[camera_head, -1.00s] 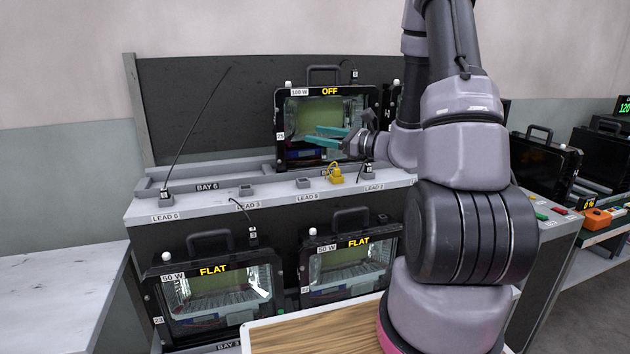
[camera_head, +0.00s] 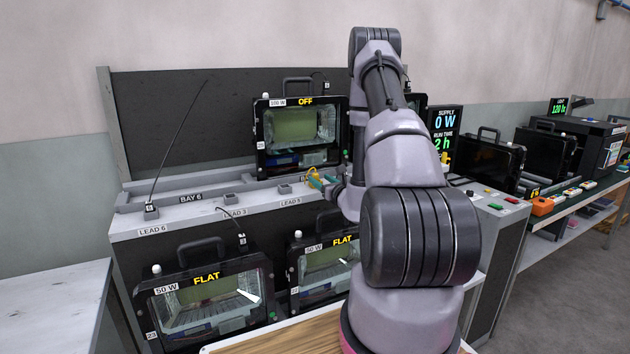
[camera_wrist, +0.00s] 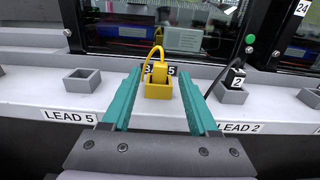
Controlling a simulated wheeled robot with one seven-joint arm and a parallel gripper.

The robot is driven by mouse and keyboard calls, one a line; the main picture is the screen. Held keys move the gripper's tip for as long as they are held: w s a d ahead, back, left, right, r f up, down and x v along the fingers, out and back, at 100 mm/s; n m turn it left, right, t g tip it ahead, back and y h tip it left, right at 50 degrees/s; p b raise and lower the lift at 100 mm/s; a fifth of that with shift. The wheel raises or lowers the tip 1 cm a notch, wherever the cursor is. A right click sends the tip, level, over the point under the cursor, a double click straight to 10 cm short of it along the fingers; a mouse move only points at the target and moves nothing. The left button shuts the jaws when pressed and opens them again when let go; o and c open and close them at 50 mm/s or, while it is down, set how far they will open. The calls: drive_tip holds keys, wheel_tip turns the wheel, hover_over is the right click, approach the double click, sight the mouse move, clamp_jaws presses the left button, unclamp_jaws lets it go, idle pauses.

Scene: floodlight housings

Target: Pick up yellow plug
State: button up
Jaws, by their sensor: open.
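The yellow plug (camera_wrist: 158,73) stands upright in a yellow socket (camera_wrist: 158,91) on the grey shelf, its yellow cable looping up from it. My gripper (camera_wrist: 158,102) is open, with one teal finger on each side of the socket in the wrist view. The fingers look apart from the plug, and nothing is between them but the view of plug and socket. In the head view my gripper (camera_head: 322,183) is at the shelf's front edge, and the yellow plug (camera_head: 311,173) shows just beside the teal fingers, partly hidden by them.
An empty grey socket (camera_wrist: 82,80) sits left of the plug, above the LEAD 5 label. A black plug marked 2 (camera_wrist: 234,77) stands in a socket to the right. More housings (camera_head: 207,307) are below.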

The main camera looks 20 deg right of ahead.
sight(317, 176)
drive_tip(key=w, duration=0.5)
drive_tip(key=shift+a, duration=0.1)
clamp_jaws()
